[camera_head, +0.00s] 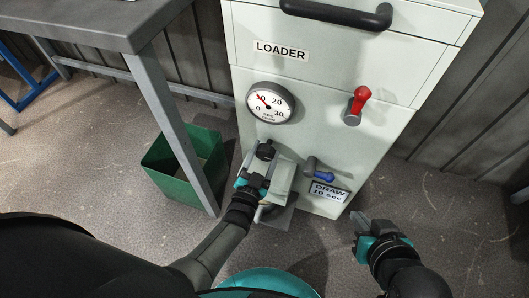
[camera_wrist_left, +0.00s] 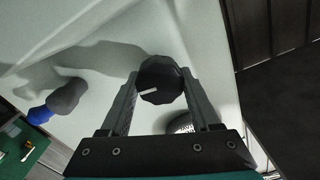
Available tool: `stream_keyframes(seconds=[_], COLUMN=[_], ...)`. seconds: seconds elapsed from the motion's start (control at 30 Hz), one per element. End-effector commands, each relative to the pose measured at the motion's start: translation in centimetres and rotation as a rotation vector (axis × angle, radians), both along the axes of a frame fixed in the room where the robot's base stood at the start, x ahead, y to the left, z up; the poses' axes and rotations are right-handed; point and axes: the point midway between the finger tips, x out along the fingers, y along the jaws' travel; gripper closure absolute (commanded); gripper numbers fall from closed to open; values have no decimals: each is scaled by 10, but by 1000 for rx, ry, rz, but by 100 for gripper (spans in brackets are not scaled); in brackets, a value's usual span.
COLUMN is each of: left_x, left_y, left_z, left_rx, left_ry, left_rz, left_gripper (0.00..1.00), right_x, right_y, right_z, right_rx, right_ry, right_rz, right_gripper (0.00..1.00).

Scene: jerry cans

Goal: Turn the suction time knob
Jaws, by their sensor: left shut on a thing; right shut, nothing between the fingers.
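The suction time knob (camera_wrist_left: 160,79) is black and many-sided, with a white pointer mark that points to the lower left in the left wrist view. In the head view the knob (camera_head: 265,150) sits on the pale loader cabinet (camera_head: 322,117), below the round gauge. My left gripper (camera_head: 258,163) is shut on the knob, with one finger on each side of it; the left wrist view shows both fingers (camera_wrist_left: 160,92) against its edges. My right gripper (camera_head: 361,222) is shut and empty, low at the right, apart from the cabinet.
The round gauge (camera_head: 270,103) is above the knob. A red lever (camera_head: 358,103) is to the upper right, and a blue-tipped handle (camera_head: 321,174) is above a "DRAW 10 sec" label (camera_head: 328,192). A green bin (camera_head: 170,175) stands beside a grey table (camera_head: 95,22) at left. The floor at right is clear.

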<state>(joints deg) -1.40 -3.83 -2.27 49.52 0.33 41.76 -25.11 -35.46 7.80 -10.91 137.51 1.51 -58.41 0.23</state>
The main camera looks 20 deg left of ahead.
Motion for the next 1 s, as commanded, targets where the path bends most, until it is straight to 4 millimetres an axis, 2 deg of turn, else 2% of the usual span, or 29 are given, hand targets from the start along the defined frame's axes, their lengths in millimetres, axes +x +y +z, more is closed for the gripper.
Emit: stream_keyframes(seconds=[0.3, 0.87, 0.9, 1.0], left_x=[-1, -1, -1, -1], left_y=[-1, 0, 0, 0], left_z=[-1, -1, -1, -1], left_rx=[130, 158, 158, 157], left_ry=[-4, -4, -4, -4], left_rz=[0, 1, 1, 0], left_gripper=[93, 93, 34, 23], right_x=[0, -1, -1, -1], right_y=[1, 2, 2, 2], right_z=[0, -3, -3, -3], right_rx=[3, 4, 4, 4], right_ry=[-4, 0, 0, 0], right_rz=[0, 2, 2, 3], right_gripper=[100, 100, 100, 100])
